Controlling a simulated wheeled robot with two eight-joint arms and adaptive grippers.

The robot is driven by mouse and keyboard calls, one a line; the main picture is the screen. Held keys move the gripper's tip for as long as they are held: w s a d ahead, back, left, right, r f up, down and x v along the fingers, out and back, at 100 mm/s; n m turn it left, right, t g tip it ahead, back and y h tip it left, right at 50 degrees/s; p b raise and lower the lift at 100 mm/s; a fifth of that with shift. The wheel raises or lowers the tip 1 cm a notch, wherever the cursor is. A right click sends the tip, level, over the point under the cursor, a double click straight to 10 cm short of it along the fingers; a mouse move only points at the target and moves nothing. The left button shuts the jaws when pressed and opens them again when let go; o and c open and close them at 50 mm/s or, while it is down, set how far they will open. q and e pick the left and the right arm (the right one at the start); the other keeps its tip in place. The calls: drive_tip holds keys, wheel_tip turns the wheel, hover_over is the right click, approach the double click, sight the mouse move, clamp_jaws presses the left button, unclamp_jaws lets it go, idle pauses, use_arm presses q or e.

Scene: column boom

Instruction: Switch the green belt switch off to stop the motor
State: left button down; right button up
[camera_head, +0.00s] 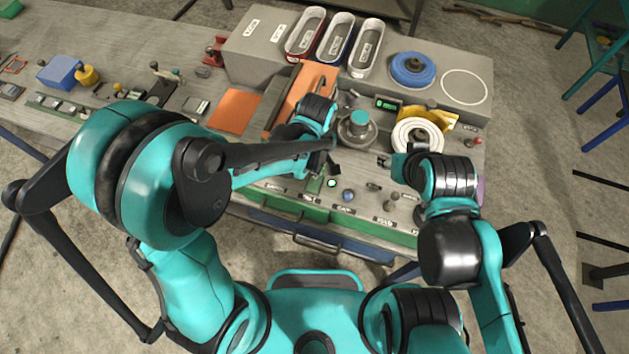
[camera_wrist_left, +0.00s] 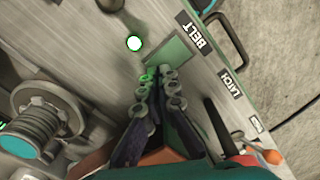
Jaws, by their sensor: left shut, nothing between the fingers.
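The green belt switch's plate (camera_wrist_left: 176,52) lies beside the BELT label (camera_wrist_left: 199,32) in the left wrist view. It also shows on the front panel (camera_head: 314,186) in the head view. Which way the switch is set I cannot tell. A round lamp (camera_wrist_left: 134,43) near the plate glows white with a green rim; in the head view it is lit too (camera_head: 331,183). My left gripper (camera_wrist_left: 157,88) is shut and empty, its fingertips just short of the plate; contact is unclear. My right gripper (camera_head: 386,161) is right of the spool; its fingers are too small to read.
A metal spool (camera_head: 357,128) stands close to my left gripper. The LATCH label (camera_wrist_left: 231,83) and an orange-tipped lever (camera_wrist_left: 272,157) are on the same panel. A white ring-shaped reel (camera_head: 418,136), a blue disc (camera_head: 412,70) and several bins (camera_head: 365,48) are farther back.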

use_arm(q)
drive_tip(key=shift+f+b, duration=0.85)
drive_tip(key=shift+f, duration=0.15)
drive_tip(key=shift+r, duration=0.1)
drive_tip(key=shift+r+p, duration=2.6)
drive_tip(key=shift+r, duration=0.95)
drive_tip(key=shift+f, duration=0.1)
